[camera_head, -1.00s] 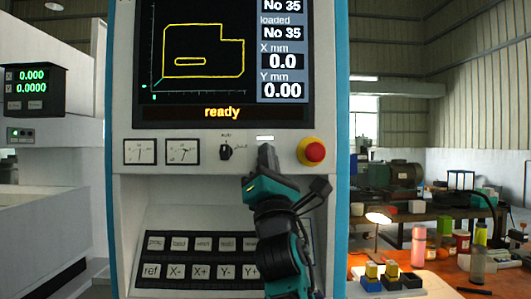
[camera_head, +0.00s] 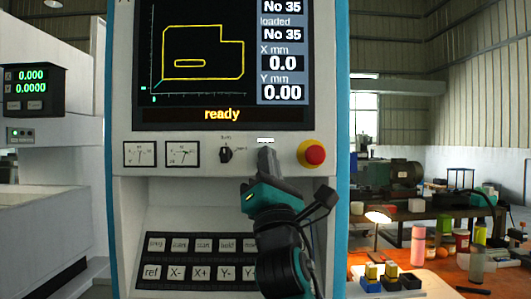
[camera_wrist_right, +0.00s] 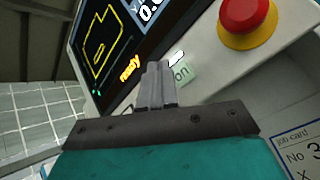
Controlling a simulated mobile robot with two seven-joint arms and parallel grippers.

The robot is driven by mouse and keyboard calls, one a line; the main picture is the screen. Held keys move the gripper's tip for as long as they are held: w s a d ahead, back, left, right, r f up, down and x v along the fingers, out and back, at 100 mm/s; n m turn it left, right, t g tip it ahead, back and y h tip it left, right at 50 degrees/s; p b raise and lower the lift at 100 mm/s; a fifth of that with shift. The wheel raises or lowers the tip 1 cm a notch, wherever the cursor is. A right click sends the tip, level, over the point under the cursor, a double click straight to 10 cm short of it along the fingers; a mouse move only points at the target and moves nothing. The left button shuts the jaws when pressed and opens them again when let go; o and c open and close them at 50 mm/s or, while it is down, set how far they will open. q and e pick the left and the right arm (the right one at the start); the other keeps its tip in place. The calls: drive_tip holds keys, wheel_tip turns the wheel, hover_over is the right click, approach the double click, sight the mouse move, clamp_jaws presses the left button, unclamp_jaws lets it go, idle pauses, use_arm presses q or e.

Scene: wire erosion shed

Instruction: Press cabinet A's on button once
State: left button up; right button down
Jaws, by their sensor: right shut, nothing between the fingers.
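Cabinet A (camera_head: 215,200) stands in front of me with its screen (camera_head: 200,60) reading "ready". A small label reading "on" (camera_wrist_right: 183,74) shows in the right wrist view, just right of my fingertips, with a small white lit piece (camera_wrist_right: 176,58) above it. The white lit piece also shows in the head view (camera_head: 265,140), left of the red stop button. My right gripper (camera_head: 266,152) is shut and empty, its fingers pointing up just below that piece. I cannot tell whether the fingertips touch the panel. My left gripper is not in view.
The red stop button (camera_head: 312,154) on its yellow collar sits close right of the gripper. A rotary switch (camera_head: 226,154) and two dials are to the left, and a keypad (camera_head: 200,258) is below. A cluttered workbench (camera_head: 440,265) stands at the right.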

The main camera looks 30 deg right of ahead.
drive_tip(key=shift+s+a+p, duration=0.2)
drive_tip(key=shift+s+a, duration=0.25)
drive_tip(key=shift+s, duration=0.25)
drive_tip(key=shift+s+a+p, duration=0.15)
drive_tip(key=shift+s+a, duration=0.25)
drive_tip(key=shift+s, duration=0.3)
drive_tip(key=w+a+f+m+g+y, duration=0.1)
drive_tip(key=a+f+m+g+y, duration=0.2)
drive_tip(key=f, duration=0.8)
drive_tip(key=w+a+f+m+g+y, duration=0.15)
drive_tip(key=f+y, duration=0.25)
drive_tip(key=f, duration=0.8)
drive_tip(key=w+a+f+m+g+y, duration=0.15)
drive_tip(key=f+m+y, duration=0.25)
drive_tip(key=f, duration=0.7)
drive_tip(key=s+a+f+m+g+y, duration=0.1)
drive_tip(key=s+a+f+m+g, duration=0.1)
drive_tip(key=s+f+m, duration=0.4)
drive_tip(key=s+a+f+m+g+y, duration=0.2)
drive_tip(key=s+f+m+g, duration=0.3)
drive_tip(key=s+f, duration=0.8)
wheel_tip(320, 180, down, 6)
drive_tip(key=shift+s+a+f+m+g, duration=0.15)
drive_tip(key=shift+s+a+m+g, duration=0.2)
drive_tip(key=shift+a+m, duration=0.4)
